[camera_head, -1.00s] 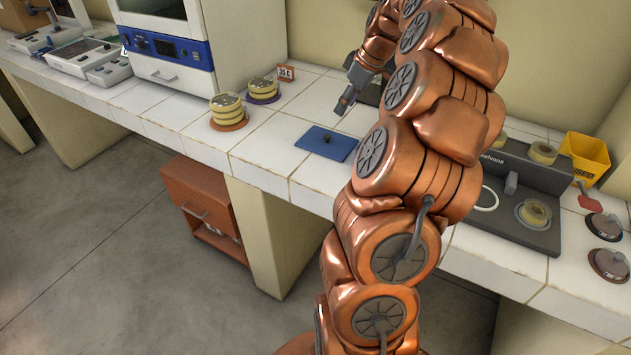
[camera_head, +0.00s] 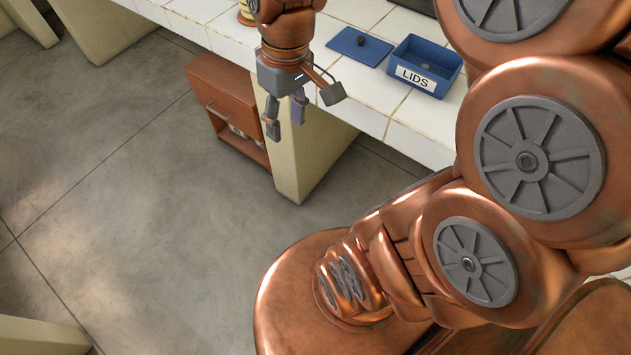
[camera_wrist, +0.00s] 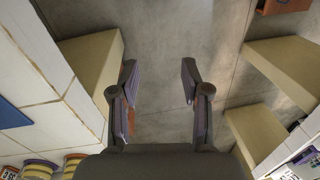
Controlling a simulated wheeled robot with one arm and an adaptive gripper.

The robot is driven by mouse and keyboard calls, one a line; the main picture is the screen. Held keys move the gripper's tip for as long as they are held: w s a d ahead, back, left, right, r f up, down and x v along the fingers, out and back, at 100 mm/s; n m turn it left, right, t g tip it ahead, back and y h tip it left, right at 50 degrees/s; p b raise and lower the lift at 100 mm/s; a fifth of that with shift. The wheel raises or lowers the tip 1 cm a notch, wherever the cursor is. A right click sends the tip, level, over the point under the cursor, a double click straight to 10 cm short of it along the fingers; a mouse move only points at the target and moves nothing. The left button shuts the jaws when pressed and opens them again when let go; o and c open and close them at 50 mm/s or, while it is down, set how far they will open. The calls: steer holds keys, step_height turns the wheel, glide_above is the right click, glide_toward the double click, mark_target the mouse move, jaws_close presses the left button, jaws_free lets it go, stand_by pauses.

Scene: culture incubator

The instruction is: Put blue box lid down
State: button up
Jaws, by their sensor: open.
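The blue box lid (camera_head: 360,46) lies flat on the white tiled counter, with a small dark knob on top. Just right of it stands the blue box (camera_head: 424,66), open at the top and labelled LIDS. Its inside is only partly seen. My gripper (camera_head: 285,130) hangs in front of the counter's edge, over the floor, to the left of and apart from the lid. In the wrist view my gripper (camera_wrist: 158,90) has its fingers spread with only floor between them. A blue corner of the lid (camera_wrist: 10,115) shows at the left edge there.
An orange-brown drawer cabinet (camera_head: 222,105) stands under the counter. A yellowish stack (camera_head: 246,14) is on the counter behind my gripper, partly cut off. The counter (camera_head: 385,95) is bare in front of the lid. The floor (camera_head: 110,170) at left is open.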

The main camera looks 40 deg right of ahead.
steer(key=s+a+f+m+g+h, duration=0.1)
steer(key=s+f, duration=0.3)
steer(key=s, duration=0.8)
steer(key=shift+a+f+m, duration=0.15)
steer(key=shift+a+m, duration=0.45)
steer(key=shift+a, duration=0.25)
step_height(320, 180, up, 7)
steer(key=p, duration=0.6)
steer(key=shift+p, duration=0.4)
steer(key=shift+f, duration=0.15)
steer(key=shift+c, duration=0.2)
steer(key=shift+w+a, duration=0.1)
steer(key=shift+c, duration=0.3)
